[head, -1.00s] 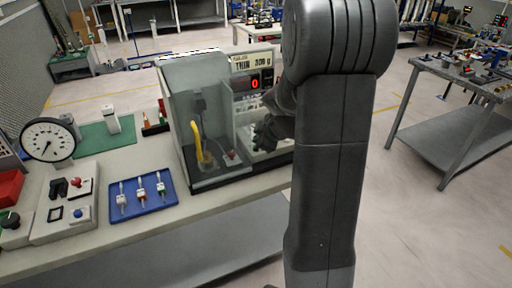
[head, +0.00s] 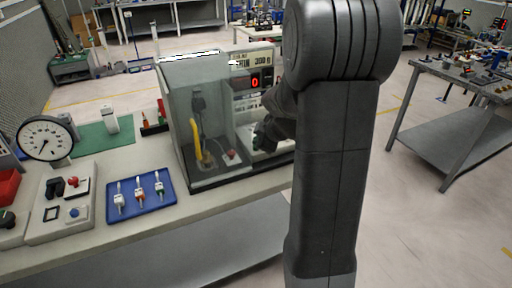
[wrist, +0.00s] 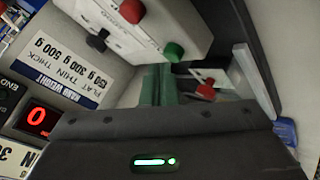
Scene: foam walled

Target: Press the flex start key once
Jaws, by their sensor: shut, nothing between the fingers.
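The test machine (head: 205,62) stands on the bench with a clear guard and a red "0" display (head: 255,83). In the wrist view, the same display (wrist: 38,120) is at the left. A light panel there carries a red button (wrist: 132,11), a black one (wrist: 97,43) and a green one (wrist: 173,52). I cannot read which is the flex start key. My gripper (wrist: 157,72) is shut and empty, its dark green fingers pointing toward the green button. Contact cannot be told. In the head view, my gripper (head: 262,135) is at the machine's front, partly hidden by my arm.
A yellow hooked part (head: 195,138) stands behind the guard. A blue tray (head: 142,197) with small switches, a control box (head: 85,225) and a round dial gauge (head: 45,138) are left on the bench.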

